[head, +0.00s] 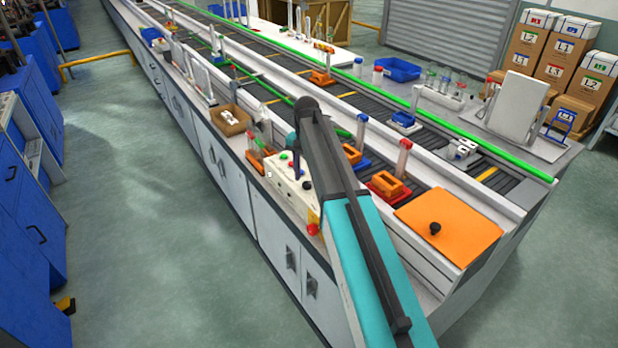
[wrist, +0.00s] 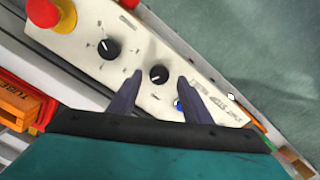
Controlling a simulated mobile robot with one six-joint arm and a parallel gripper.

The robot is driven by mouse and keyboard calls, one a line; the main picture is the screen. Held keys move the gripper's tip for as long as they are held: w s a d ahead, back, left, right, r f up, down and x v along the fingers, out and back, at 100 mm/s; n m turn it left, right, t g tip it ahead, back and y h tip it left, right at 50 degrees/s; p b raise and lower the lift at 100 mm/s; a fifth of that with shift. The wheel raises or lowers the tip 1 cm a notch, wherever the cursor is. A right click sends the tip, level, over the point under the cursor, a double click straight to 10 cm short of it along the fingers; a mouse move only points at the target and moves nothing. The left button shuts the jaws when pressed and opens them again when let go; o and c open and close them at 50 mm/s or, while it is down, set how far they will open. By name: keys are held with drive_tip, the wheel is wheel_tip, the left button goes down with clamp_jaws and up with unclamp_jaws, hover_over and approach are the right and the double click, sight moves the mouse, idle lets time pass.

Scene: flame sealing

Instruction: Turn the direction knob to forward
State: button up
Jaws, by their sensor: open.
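The cream control panel (wrist: 75,55) fills the middle of the wrist view and carries two black knobs. One knob (wrist: 159,74) lies between the fingertips of my open gripper (wrist: 157,78). The other knob (wrist: 109,48) is up and to the left, outside the fingers. Small markings surround both knobs, but the lettering is too small to read, so I cannot tell which is the direction knob. Whether the fingers touch the near knob is unclear. In the head view the panel box (head: 283,183) stands at the bench's left edge, and my arm hides much of the gripper.
A red mushroom button (wrist: 44,12) on a yellow base sits at one panel end, and a blue button (wrist: 179,104) near the right finger. An orange tube rack (wrist: 18,105) is close on the left. Conveyor lanes with racks and an orange plate (head: 465,222) lie beyond.

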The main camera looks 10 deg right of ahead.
drive_tip(key=shift+f, duration=0.9)
drive_tip(key=shift+c, duration=0.3)
drive_tip(key=c, duration=1)
drive_tip(key=shift+d, duration=0.1)
